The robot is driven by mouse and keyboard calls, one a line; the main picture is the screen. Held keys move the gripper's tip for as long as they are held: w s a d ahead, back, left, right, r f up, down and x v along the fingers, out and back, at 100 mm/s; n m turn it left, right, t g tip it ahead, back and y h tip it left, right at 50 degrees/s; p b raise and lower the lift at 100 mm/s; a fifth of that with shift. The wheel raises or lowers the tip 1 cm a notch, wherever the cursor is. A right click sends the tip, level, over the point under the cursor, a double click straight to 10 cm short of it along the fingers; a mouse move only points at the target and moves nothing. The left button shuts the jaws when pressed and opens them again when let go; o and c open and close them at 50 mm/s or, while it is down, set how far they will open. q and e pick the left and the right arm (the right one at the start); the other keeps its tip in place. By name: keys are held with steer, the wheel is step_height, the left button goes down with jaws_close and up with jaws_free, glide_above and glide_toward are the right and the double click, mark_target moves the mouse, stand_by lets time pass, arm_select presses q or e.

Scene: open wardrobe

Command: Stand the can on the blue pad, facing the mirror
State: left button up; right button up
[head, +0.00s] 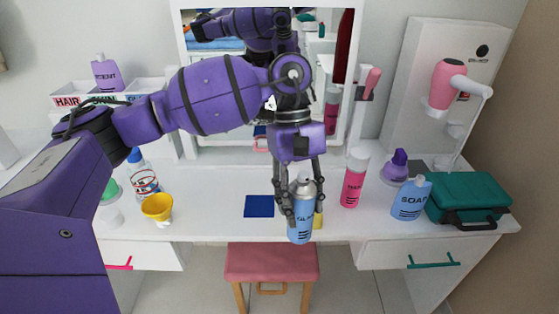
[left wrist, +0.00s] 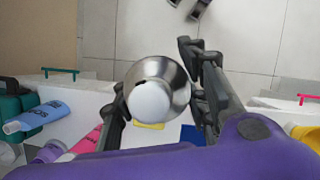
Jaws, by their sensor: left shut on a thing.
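The can (head: 300,226) is light blue with a silver shoulder and a white top. My left gripper (head: 303,208), pointing down, is shut around its sides and holds it roughly upright near the table's front edge. In the left wrist view the can (left wrist: 155,95) shows from above, between the gripper's fingers (left wrist: 163,104). The blue pad (head: 259,206) lies bare on the table, left of the can; part of it shows in the left wrist view (left wrist: 193,134). The mirror (head: 346,60) stands at the back, partly hidden by my arm. My right gripper is not seen directly.
A yellow patch (head: 319,221) lies partly hidden behind the can. A pink bottle (head: 355,178), a blue soap bottle (head: 411,198) and a green case (head: 467,200) stand right. A yellow cup (head: 157,208) stands left. A pink stool (head: 272,262) is below the front edge.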

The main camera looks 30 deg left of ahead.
arm_select(q)
steer(key=n, duration=0.2)
steer(key=n+t, duration=0.1)
steer(key=shift+s+a+f+h, duration=0.15)
steer(key=shift+a+f+h, duration=0.15)
steer(key=shift+f+h, duration=0.1)
steer(key=n+t, duration=0.1)
steer(key=n, duration=0.1)
steer(key=shift+a+n+b, duration=0.2)
steer(key=shift+n+b, duration=0.1)
steer(key=shift+n, duration=0.1)
steer(key=w+a+r+n+t+y+b, duration=0.1)
steer(key=a+r+n+t+y, duration=0.15)
steer(key=n, duration=0.95)
steer(key=a+r+n+t+y+b, duration=0.1)
steer(key=a+n+t+y+b, duration=0.2)
steer(key=n, duration=0.9)
steer(key=w+a+f+p, duration=0.1)
steer(key=w+a+f, duration=0.8)
steer(key=a+f, duration=0.2)
steer(key=shift+w+a+f+n, duration=0.3)
steer(key=shift+w+f, duration=0.1)
steer(key=shift+f, duration=0.7)
